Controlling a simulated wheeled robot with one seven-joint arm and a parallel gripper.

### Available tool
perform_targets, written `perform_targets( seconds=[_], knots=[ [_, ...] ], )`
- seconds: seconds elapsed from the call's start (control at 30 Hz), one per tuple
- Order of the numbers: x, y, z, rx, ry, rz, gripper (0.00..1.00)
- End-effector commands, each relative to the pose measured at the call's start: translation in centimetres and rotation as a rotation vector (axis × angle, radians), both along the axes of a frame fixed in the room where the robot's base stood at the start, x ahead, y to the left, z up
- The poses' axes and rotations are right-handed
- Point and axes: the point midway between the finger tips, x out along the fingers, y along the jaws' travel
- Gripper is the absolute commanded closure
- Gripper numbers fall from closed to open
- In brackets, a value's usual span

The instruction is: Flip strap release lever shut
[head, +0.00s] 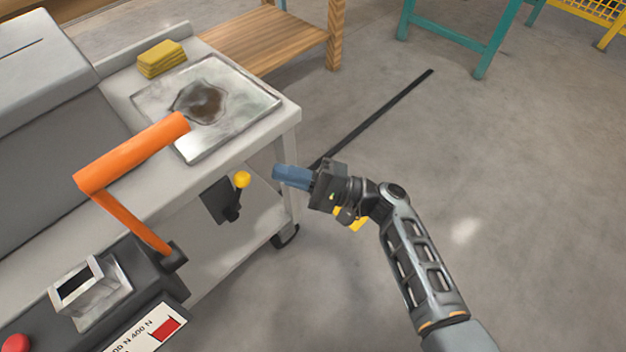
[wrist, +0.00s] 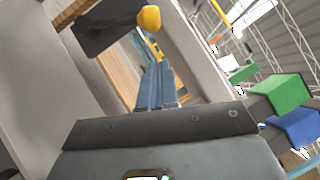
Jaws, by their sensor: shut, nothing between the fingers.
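A small lever with a yellow ball knob (head: 242,180) stands up from a dark bracket (head: 214,200) on the side of the grey cart. Its knob (wrist: 149,18) and dark plate (wrist: 98,28) also show at the top of the wrist view. A large orange lever (head: 130,155) rises tilted from a dark machine at left; I cannot tell from the frames which is the strap release lever. My gripper (head: 277,173) is shut and empty, right of the yellow knob and apart from it. Its blue fingers (wrist: 156,88) point toward the cart side in the wrist view.
The grey cart top (head: 285,113) carries a stained metal plate (head: 245,95) and a yellow sponge stack (head: 162,58). A red button (head: 15,343) is at lower left. A wooden table (head: 270,45) stands behind. The floor right of the cart is mostly clear.

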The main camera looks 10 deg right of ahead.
Motion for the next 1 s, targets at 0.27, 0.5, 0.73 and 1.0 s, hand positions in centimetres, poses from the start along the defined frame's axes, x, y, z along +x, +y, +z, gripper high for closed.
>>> perform_targets(
  seconds=[0.27,0.5,0.73,1.0],
  knots=[
    [-1.2,3.0,1.4,0.000,-0.001,0.001,1.00],
    [-1.5,3.5,1.6,0.000,0.000,0.000,1.00],
    [-1.5,3.5,1.6,0.000,0.000,0.000,1.00],
    [-1.6,3.7,2.2,-0.038,-0.026,0.000,1.00]
  ],
)
